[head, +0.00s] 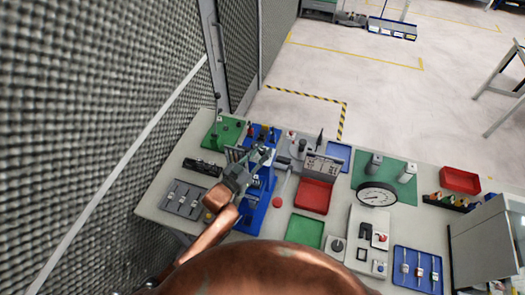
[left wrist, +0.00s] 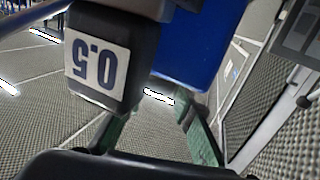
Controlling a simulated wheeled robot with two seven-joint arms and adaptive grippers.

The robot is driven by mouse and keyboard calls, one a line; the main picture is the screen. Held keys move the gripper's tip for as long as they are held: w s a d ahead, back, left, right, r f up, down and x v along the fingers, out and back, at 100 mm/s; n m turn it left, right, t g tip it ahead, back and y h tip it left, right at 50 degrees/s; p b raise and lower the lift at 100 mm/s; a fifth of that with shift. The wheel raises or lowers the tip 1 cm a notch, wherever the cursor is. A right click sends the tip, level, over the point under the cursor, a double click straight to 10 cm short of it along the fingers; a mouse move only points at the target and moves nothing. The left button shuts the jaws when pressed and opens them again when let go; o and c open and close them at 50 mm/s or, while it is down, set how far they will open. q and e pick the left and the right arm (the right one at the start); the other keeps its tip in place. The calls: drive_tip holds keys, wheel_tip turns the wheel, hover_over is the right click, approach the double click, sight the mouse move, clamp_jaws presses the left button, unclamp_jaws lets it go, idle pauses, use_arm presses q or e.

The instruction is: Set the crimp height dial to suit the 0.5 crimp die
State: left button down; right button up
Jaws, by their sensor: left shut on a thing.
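My left gripper (head: 250,168) is at the blue crimp press (head: 266,187) on the left half of the bench. In the left wrist view, a dark block labelled 0.5 (left wrist: 98,62), upside down in the picture, hangs close to the camera beside a blue panel (left wrist: 200,50). The green fingers (left wrist: 155,125) reach up behind and beside that block. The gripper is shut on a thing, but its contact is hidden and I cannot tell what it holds. I cannot make out the crimp height dial or its reading. My right gripper is not in view.
The bench holds a red tray (head: 313,195), a green tray (head: 304,232), a round white gauge (head: 377,196) and a blue tray (head: 418,268). Open floor (head: 385,95) lies beyond the bench.

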use_arm(q)
drive_tip(key=shift+w+a+m+g+h, duration=0.1)
drive_tip(key=shift+m+g+h, duration=0.6)
drive_tip(key=shift+m+h, duration=0.15)
drive_tip(key=shift+f+m+g+h+b, duration=0.15)
drive_tip(key=shift+m+g+h+b, duration=0.55)
drive_tip(key=shift+g, duration=0.2)
drive_tip(key=m+g+h+b, duration=0.2)
drive_tip(key=b, duration=0.1)
drive_tip(key=shift+g, duration=0.4)
drive_tip(key=shift+m+g+h+b, duration=0.45)
drive_tip(key=shift+m+g+b, duration=0.3)
drive_tip(key=shift+g+b, duration=0.4)
drive_tip(key=c, duration=1.6)
unclamp_jaws()
